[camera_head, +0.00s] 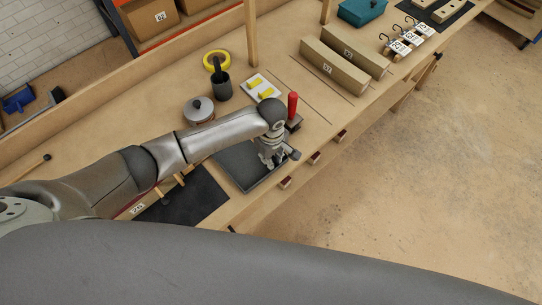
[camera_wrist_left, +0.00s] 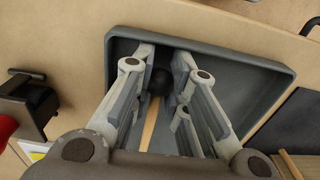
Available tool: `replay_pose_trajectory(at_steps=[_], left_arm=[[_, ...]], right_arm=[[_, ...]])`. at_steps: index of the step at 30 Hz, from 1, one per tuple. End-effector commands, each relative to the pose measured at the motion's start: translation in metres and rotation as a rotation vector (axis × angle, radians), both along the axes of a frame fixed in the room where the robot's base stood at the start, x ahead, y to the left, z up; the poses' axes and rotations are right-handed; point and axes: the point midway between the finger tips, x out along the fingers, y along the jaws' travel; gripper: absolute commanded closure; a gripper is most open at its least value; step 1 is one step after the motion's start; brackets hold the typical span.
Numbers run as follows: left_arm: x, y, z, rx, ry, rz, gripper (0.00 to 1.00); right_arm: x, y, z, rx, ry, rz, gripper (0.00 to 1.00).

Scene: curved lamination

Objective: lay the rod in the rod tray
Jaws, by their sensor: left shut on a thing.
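The rod tray (camera_head: 240,177) is a shallow dark grey tray with a raised rim on the bench. It also fills much of the left wrist view (camera_wrist_left: 262,68). My left gripper (camera_head: 274,160) points down over the tray's right part. In the left wrist view its fingers (camera_wrist_left: 163,75) are shut on the rod (camera_wrist_left: 149,125), a thin pale wooden stick with what looks like a dark round end between the fingertips. The rod is over the tray floor; I cannot tell whether it touches it. The rod is hidden in the head view. My right gripper is not in view.
A clamp with a red handle (camera_head: 292,106) stands beside the tray's far right corner. A dark mat (camera_head: 203,195) with wooden sticks lies left of the tray.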

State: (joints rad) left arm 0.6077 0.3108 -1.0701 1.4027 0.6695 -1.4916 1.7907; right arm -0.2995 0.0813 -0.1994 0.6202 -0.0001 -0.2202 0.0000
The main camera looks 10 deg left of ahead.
Motion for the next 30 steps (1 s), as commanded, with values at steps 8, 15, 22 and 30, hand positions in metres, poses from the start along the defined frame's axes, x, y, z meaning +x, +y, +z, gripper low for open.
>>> replay_pose_trajectory(at_steps=[8,15,22,30], left_arm=[[-0.0038,0.001,-0.0061,0.004,0.007,-0.001,0.98],[-0.0052,0.0014,-0.0076,0.006,0.011,-0.001,0.63],[-0.0058,0.0017,-0.0077,0.006,0.013,-0.001,0.6],[-0.0055,0.0016,-0.0068,0.006,0.012,-0.001,0.53]], right_arm=[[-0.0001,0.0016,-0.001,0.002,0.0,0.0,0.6],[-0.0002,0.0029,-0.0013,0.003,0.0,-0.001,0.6],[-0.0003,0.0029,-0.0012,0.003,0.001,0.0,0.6],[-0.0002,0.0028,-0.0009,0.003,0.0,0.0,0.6]])
